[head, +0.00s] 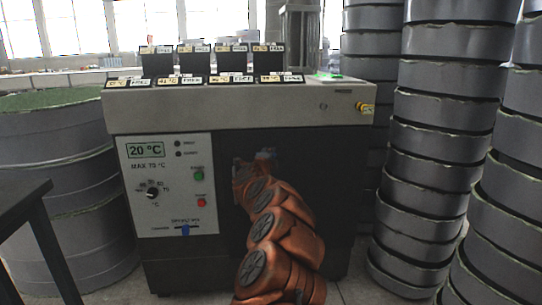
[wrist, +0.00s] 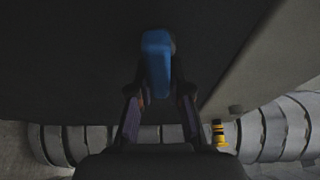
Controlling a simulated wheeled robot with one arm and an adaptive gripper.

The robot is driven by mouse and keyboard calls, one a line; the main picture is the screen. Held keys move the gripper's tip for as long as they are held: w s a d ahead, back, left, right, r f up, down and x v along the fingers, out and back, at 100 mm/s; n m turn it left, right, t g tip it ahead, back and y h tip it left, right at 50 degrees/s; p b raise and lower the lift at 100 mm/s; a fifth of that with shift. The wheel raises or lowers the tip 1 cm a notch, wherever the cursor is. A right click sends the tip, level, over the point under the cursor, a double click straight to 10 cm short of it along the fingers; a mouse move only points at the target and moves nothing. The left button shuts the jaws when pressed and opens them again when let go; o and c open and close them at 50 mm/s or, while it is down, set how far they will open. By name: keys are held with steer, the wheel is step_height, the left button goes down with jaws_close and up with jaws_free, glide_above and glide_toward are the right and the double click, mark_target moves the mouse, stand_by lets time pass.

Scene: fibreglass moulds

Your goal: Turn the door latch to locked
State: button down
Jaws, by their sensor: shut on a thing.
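The door latch is a blue handle (wrist: 157,58) on a dark door face, seen in the wrist view. It stands lengthwise in that picture, its far end beyond my fingertips. My gripper (wrist: 161,88) is shut on the latch, with one finger on either side of its near part. In the head view, a little blue of the latch (head: 266,153) shows at the end of my arm, against the dark front of the machine (head: 335,160). My arm hides most of the latch and my fingers there. I cannot read any lock marking.
Stacked grey rings (head: 440,130) stand close on the right. A large grey drum (head: 65,190) and a dark table (head: 25,195) are at left.

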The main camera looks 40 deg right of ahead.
steer(key=c, duration=1.1)
jaws_free()
steer(key=shift+d, duration=0.1)
steer(key=shift+s, duration=0.1)
steer(key=shift+v, duration=6)
